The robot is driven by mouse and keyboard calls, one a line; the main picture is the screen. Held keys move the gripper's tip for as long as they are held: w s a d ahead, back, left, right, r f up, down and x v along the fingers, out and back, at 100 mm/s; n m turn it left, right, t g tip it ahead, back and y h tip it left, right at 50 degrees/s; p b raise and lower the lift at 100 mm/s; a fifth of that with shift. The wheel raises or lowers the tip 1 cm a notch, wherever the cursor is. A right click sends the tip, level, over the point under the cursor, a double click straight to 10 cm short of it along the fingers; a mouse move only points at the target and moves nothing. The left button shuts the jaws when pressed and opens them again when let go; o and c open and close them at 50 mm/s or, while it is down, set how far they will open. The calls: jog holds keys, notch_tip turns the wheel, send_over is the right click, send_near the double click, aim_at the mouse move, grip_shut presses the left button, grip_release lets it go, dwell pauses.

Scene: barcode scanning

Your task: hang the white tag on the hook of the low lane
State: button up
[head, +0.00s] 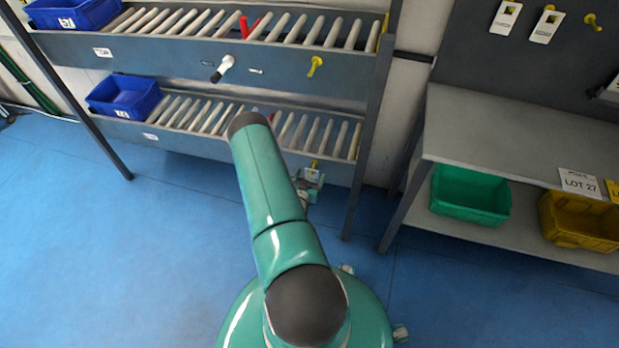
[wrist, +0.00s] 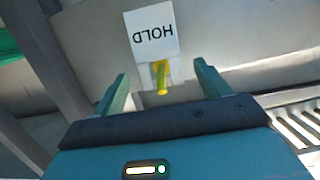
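The white tag (wrist: 153,32), marked HOLD, shows in the wrist view with its text upside down. The yellow hook (wrist: 161,78) of the low lane is at the tag's hole end, and the tag appears to hang on it. My gripper (wrist: 162,84) is open, its two fingers wide apart on either side of the hook, with nothing gripped between them. In the head view, my gripper (head: 310,182) is at the front of the low lane, just below the yellow hook (head: 314,166). The tag cannot be made out clearly there.
The upper lane has another yellow hook (head: 315,66) and a white-and-black device (head: 222,68). A blue bin (head: 124,98) sits on the low lane. At right, white tags (head: 548,24) hang on a dark board above a bench with green (head: 470,195) and yellow (head: 578,220) bins. Floor at left is clear.

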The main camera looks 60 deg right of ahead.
jog(key=v, duration=1.4)
jog(key=shift+d, duration=0.1)
